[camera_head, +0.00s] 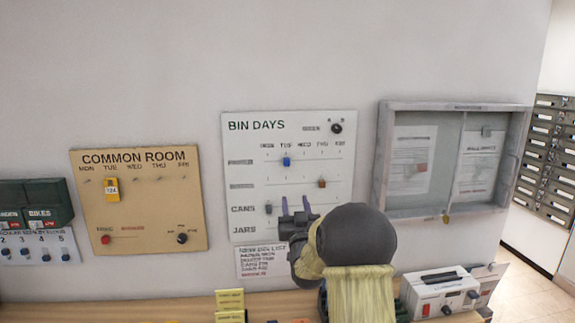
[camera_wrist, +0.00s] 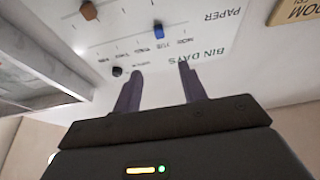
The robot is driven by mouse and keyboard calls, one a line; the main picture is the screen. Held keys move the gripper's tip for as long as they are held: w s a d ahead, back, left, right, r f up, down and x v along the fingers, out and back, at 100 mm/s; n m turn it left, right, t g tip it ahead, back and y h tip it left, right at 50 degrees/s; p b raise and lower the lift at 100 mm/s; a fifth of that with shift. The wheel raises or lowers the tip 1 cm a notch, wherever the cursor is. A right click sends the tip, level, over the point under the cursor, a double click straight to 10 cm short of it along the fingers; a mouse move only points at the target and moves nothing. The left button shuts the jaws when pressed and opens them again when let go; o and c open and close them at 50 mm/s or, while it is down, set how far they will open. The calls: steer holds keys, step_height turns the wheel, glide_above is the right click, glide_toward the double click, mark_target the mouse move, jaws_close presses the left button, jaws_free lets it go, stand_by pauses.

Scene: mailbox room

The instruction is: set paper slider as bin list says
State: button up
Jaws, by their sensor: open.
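The white BIN DAYS board (camera_head: 240,135) hangs on the wall in the middle of the head view. Its top row is PAPER, and the blue paper slider (camera_head: 287,161) stands under TUE. The slider also shows in the upside-down wrist view (camera_wrist: 158,30). The bin list (camera_head: 262,262) is a small sheet below the board; its lines are too small to read surely. My gripper (camera_head: 296,205) is open and empty, in front of the board's lower part in the head view. In the wrist view its fingers (camera_wrist: 160,72) point toward the board, apart from the blue slider.
A brown slider (camera_head: 322,183) stands near THU, a grey slider (camera_head: 268,208) near MON in the CANS row. A black knob (camera_head: 336,128) is at the board's top right. The COMMON ROOM board (camera_head: 140,215) hangs left, a framed glass case (camera_head: 455,107) right. My arm hides the JARS row.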

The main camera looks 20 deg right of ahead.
mark_target(287, 162)
steer(key=shift+w, duration=0.1)
steer(key=p+x, duration=0.9)
steer(key=x, duration=0.6)
steer(key=shift+w+r, duration=0.1)
steer(key=shift+w, duration=0.1)
steer(key=shift+p+x, duration=0.4)
steer(key=shift+x, duration=0.5)
steer(key=shift+d, duration=0.1)
steer(key=shift+c, duration=0.4)
jaws_close()
